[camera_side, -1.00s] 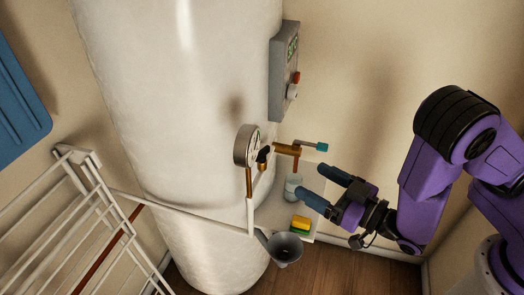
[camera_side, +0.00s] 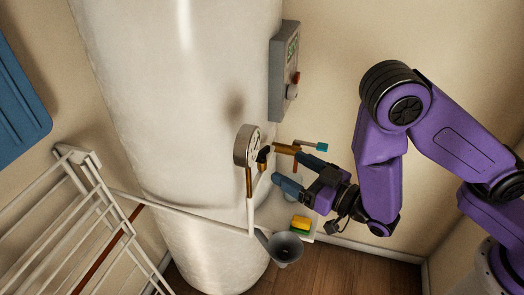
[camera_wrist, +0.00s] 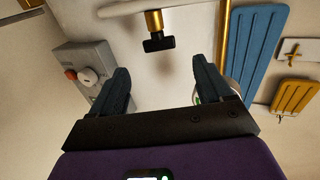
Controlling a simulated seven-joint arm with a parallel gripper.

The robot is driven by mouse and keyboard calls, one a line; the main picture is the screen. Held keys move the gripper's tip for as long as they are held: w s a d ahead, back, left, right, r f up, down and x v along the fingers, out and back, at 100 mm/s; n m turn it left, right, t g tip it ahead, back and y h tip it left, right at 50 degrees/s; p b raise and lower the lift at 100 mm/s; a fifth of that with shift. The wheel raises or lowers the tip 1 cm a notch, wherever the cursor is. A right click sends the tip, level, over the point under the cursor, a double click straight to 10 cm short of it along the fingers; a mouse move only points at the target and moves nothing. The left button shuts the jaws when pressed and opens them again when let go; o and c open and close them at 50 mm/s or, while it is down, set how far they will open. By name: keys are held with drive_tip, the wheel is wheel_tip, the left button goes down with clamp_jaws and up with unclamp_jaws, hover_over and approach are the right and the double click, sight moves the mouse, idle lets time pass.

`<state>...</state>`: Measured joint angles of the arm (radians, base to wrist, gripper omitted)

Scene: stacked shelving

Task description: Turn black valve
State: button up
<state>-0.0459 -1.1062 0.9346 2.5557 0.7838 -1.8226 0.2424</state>
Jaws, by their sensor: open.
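The black valve (camera_side: 263,154) is a small dark handle on a brass fitting beside the round gauge (camera_side: 247,145), on the front of the white tank. In the wrist view the black valve (camera_wrist: 159,43) hangs at the end of a brass stub, ahead of the fingers and roughly between them. My gripper (camera_side: 290,171) is open and empty, just right of and slightly below the valve, apart from it. Its two dark fingers also show in the wrist view (camera_wrist: 158,85), spread wide. A brass fitting with a teal-tipped lever (camera_side: 320,147) sits right of the valve, close to my upper finger.
The white tank (camera_side: 170,100) fills the middle. A grey control box (camera_side: 284,70) is above the valve. A grey funnel (camera_side: 285,248) and a yellow-green sponge (camera_side: 300,224) are below. A white rack (camera_side: 90,215) stands left.

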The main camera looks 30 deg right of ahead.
sight(264, 153)
drive_tip(key=shift+x, duration=4.75)
drive_tip(key=c, duration=1)
